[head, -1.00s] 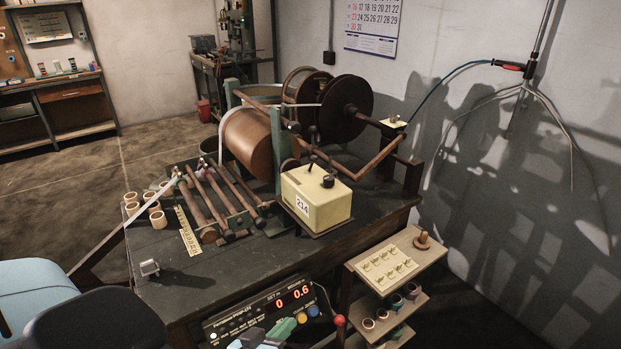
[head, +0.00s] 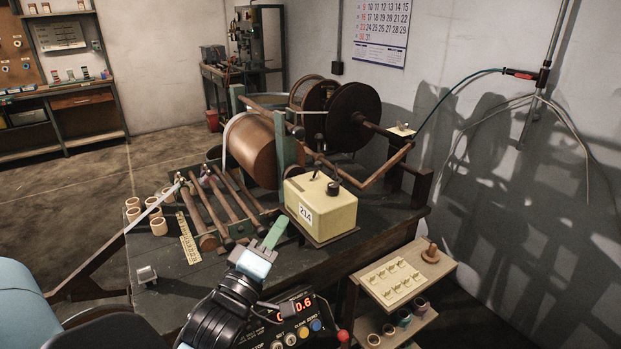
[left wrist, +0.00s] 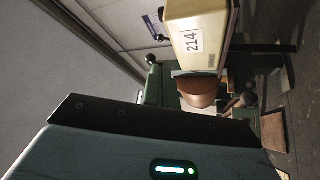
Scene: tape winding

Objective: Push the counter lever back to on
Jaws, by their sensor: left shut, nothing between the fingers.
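The counter (head: 331,215) is a cream box with a "214" label on its front, standing on the bench. A short dark lever (head: 316,174) and a black knob (head: 333,188) stick up from its top. Whether the lever is on or off I cannot tell. The counter also shows in the left wrist view (left wrist: 197,35), with a black ball on a stem (left wrist: 151,60) at its left. My left gripper (head: 275,232) is shut and empty, with its green fingertips just left of and in front of the counter, lower than its top. My right gripper is out of view.
Behind the counter stand a brown drum (head: 252,150) and a dark reel (head: 345,115). Wooden rollers (head: 215,205) lie to the left, by several small rings (head: 158,225). A shelf (head: 445,268) stands at right.

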